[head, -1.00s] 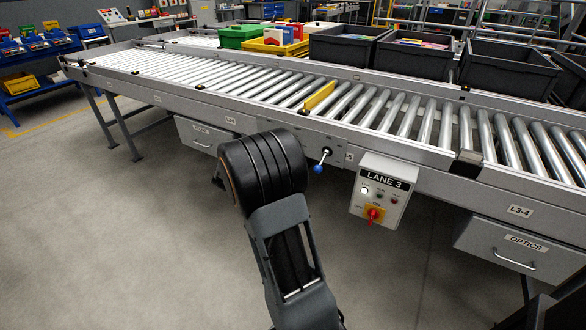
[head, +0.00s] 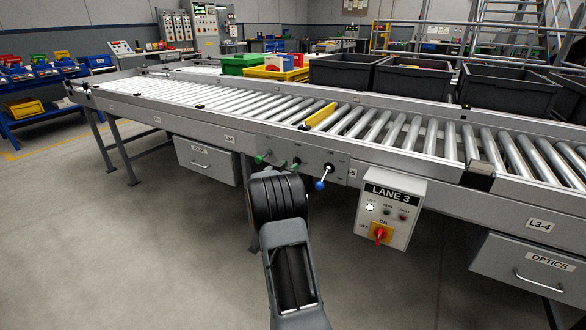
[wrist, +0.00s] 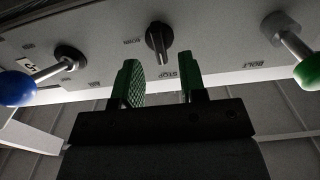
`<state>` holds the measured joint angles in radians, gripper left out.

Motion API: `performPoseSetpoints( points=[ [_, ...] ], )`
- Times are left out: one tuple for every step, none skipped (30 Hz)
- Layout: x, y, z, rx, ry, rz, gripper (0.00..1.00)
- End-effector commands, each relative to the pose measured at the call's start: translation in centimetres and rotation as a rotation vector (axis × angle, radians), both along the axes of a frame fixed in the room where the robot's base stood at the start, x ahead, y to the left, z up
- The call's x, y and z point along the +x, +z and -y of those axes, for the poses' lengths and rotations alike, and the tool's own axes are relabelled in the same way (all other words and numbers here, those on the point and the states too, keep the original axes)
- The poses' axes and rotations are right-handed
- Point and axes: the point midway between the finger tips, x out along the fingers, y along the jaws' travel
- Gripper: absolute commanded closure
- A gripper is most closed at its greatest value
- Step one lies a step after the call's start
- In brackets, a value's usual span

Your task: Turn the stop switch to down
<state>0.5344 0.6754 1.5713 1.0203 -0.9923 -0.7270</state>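Contact with the knob does not show. In the head view the panel (head: 342,160) is on the conveyor's side, and my arm's dark wrist covers part of the area below it.
A blue-knobbed lever (wrist: 16,88) and a green-knobbed lever labelled BOLT (wrist: 305,70) stick out on either side of the switch. The LANE 3 box (head: 410,205) with a red switch hangs to the right. Drawers (head: 205,160) hang under the conveyor (head: 225,105).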

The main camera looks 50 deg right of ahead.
Motion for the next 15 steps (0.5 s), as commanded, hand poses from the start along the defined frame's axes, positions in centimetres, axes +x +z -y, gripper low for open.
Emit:
performPoseSetpoints(
  points=[
    [0.1, -0.2, 0.7, -0.001, -0.002, 0.000, 0.62],
    [0.2, -0.2, 1.1, -0.001, -0.002, 0.001, 0.62],
    [0.3, -0.2, 1.4, 0.000, -0.001, 0.001, 0.62],
    [0.4, -0.1, 1.7, 0.000, -0.001, 0.001, 0.62],
    [0.5, -0.1, 1.9, -0.001, -0.001, 0.001, 0.62],
    [0.5, -0.1, 2.2, -0.001, -0.001, 0.000, 0.62],
    [0.6, -0.1, 2.4, -0.001, -0.001, 0.000, 0.62],
    [0.6, -0.1, 2.6, -0.001, -0.001, 0.000, 0.62],
    [0.6, -0.1, 2.7, 0.000, 0.000, 0.000, 0.62],
    [0.7, -0.1, 2.8, 0.000, 0.000, -0.001, 0.62],
    [0.7, -0.1, 2.8, 0.000, 0.000, -0.001, 0.62],
    [0.7, 0.0, 2.9, 0.000, 0.001, 0.000, 0.62],
    [0.7, 0.0, 2.9, 0.000, 0.001, 0.000, 0.62],
    [0.7, 0.0, 2.9, 0.000, 0.001, 0.000, 0.62],
    [0.7, 0.0, 2.9, 0.000, 0.001, 0.000, 0.62]
  ],
)
